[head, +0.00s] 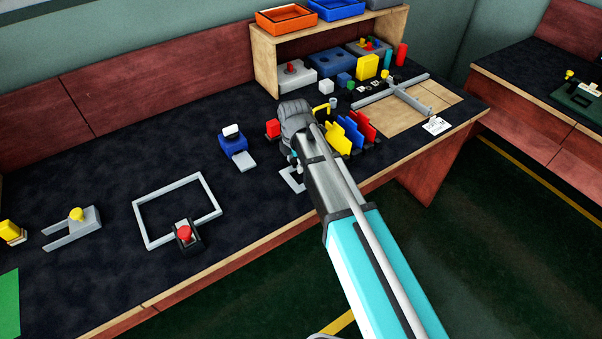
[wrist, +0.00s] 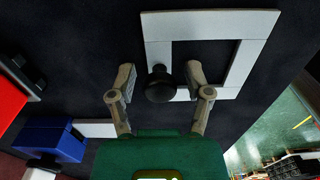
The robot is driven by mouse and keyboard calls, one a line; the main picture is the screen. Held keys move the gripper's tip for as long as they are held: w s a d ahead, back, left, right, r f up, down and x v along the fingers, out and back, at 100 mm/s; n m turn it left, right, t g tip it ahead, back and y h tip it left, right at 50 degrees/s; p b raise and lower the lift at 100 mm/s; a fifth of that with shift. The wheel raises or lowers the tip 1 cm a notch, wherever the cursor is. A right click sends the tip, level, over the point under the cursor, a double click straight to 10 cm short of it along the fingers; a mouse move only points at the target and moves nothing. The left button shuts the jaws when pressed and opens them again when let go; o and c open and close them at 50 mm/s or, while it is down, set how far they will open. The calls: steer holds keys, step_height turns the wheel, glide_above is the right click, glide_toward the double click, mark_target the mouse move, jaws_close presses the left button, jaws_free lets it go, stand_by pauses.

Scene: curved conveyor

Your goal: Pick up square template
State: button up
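The square template (wrist: 210,22) is a flat light-grey frame with a square hole and a round black knob (wrist: 161,84) on its near-left side. It lies on the dark table top. In the head view only a small grey part of what looks like it (head: 291,180) shows, the rest hidden by my arm. My gripper (wrist: 159,76) is open in the wrist view, with one finger on either side of the knob and a gap at each side. In the head view my gripper (head: 294,163) is low over the table, mostly hidden.
A blue block with a grey plate (head: 234,142) stands left of my gripper. Coloured upright plates (head: 352,133) stand close at its right. A large grey rectangular frame (head: 150,242) lies farther left. A wooden shelf (head: 265,62) with trays stands behind.

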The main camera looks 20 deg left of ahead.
jaws_close()
steer(key=shift+r, duration=0.15)
step_height(320, 180, up, 3)
steer(key=p, duration=0.3)
steer(key=s+d+r+p, duration=0.8)
steer(key=s+r+p, duration=0.1)
steer(key=s+p, duration=0.1)
steer(key=shift+s+d+r, duration=0.35)
steer(key=shift+s+d, duration=0.05)
steer(key=shift+s, duration=0.1)
stand_by(0.6)
